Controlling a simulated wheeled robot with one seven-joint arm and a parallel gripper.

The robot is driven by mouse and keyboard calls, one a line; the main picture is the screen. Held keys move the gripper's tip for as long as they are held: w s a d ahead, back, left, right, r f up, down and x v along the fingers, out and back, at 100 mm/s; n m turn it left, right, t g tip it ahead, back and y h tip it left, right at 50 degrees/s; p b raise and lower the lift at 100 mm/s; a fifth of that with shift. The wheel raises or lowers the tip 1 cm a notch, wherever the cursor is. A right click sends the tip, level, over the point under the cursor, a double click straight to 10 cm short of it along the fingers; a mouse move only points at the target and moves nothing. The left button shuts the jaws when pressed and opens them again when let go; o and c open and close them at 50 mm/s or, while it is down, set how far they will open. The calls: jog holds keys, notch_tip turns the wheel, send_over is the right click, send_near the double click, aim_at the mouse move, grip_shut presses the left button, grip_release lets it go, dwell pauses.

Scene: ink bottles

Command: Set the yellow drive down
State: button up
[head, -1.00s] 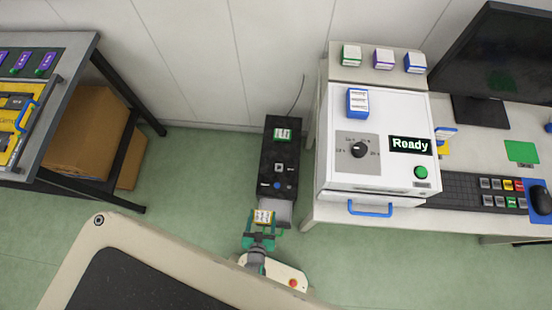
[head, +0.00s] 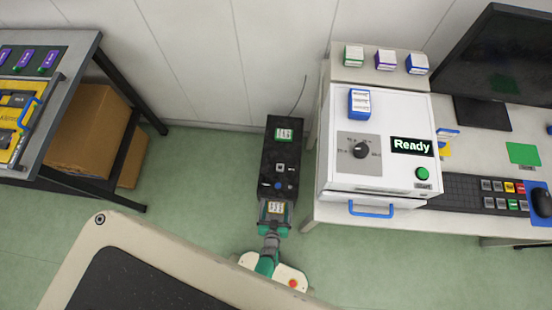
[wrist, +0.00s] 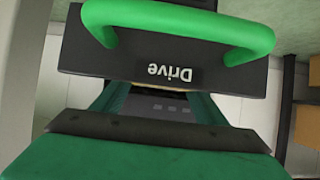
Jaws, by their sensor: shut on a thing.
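The yellow drive (head: 275,207), with a white label, is at the front end of the black machine (head: 267,165) in the head view. My gripper (head: 274,214) is shut on it, green fingers on either side. The drive appears over the machine's front tray; I cannot tell whether it touches. In the wrist view, my gripper (wrist: 160,100) faces a dark panel (wrist: 110,55) marked "Drive" with a green handle (wrist: 180,22). The drive is mostly hidden there.
A green-labelled block (head: 284,134) sits on top of the black machine. A white device (head: 340,185) reading "Ready", with a blue handle, stands close to the right. A grey bench (head: 75,95) is at the left. Green floor lies between.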

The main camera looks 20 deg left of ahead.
jog(key=shift+f, duration=0.65)
jog(key=o, duration=1.2)
jog(key=shift+f, duration=0.1)
jog(key=shift+c, duration=0.2)
jog(key=v, duration=1.2)
jog(key=d+r+m+t+h, duration=0.1)
jog(key=d+r, duration=0.1)
jog(key=r, duration=1.4)
jog(key=s+d+r+m+t+h, duration=0.1)
jog(key=d+r, duration=0.1)
jog(key=r, duration=1.4)
jog(key=d+r+m+t+h, duration=0.1)
jog(key=d+r, duration=0.2)
jog(key=r, duration=1.4)
jog(key=shift+s+t, duration=0.3)
